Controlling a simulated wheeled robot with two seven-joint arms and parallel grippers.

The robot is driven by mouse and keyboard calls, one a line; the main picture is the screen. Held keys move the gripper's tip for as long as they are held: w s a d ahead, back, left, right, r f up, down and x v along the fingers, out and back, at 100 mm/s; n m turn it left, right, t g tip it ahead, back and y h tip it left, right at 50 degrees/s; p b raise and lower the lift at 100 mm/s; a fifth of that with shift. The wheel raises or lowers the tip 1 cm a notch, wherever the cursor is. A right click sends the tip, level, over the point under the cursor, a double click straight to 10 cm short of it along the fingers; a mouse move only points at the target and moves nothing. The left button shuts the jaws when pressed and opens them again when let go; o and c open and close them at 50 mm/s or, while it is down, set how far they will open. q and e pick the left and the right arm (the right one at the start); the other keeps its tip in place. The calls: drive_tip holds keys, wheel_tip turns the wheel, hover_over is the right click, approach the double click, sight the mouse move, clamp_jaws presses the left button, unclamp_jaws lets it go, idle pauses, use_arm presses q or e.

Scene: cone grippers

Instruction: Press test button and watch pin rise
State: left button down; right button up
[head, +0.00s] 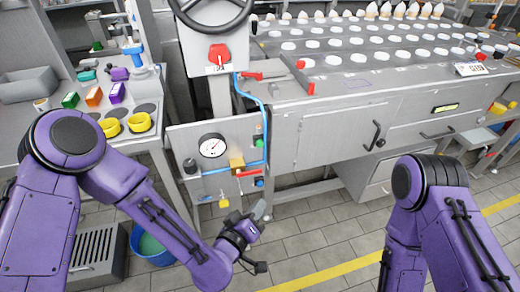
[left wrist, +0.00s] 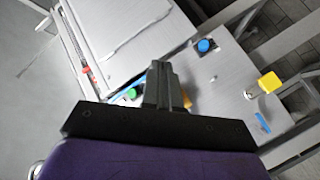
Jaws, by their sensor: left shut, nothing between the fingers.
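A grey panel (head: 180,140) carries small controls: a green button (head: 259,143), a blue button (head: 259,182), a yellow block (head: 237,163) and a red lever (head: 248,173). I cannot tell which is the test button or make out the pin. My left gripper (head: 259,210) is shut and empty, just below the blue button in the picture. In the left wrist view, its shut fingers (left wrist: 160,70) overlap the panel and partly hide a green part. The blue button (left wrist: 204,46) shows apart from the fingertips. My right arm shows, but its gripper is out of view.
A round gauge (head: 212,146) and a yellow valve (head: 223,202) sit on the panel. A steel machine (head: 340,145) with a cone-filled top stands to the right. A blue bucket (head: 150,243) is on the floor at left. Open tiled floor (head: 320,245) lies between my arms.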

sight(260, 144)
use_arm(q)
drive_tip(key=w+d+r+t+h, duration=0.2)
drive_tip(key=d+r, duration=0.1)
drive_tip(key=r, duration=0.5)
drive_tip(key=shift+d+r, duration=0.25)
drive_tip(key=shift+w, duration=0.2)
drive_tip(key=w+a+p, duration=0.1)
drive_tip(key=w+a, duration=0.1)
drive_tip(key=w, duration=0.6)
drive_tip(key=shift+a, duration=0.35)
drive_tip(key=shift+w, duration=0.2)
idle(0.9)
drive_tip(key=shift+w+a, duration=0.15)
drive_tip(key=shift+w, duration=0.1)
drive_tip(key=shift+w+a, duration=0.15)
drive_tip(key=shift+w, duration=0.35)
idle(1.4)
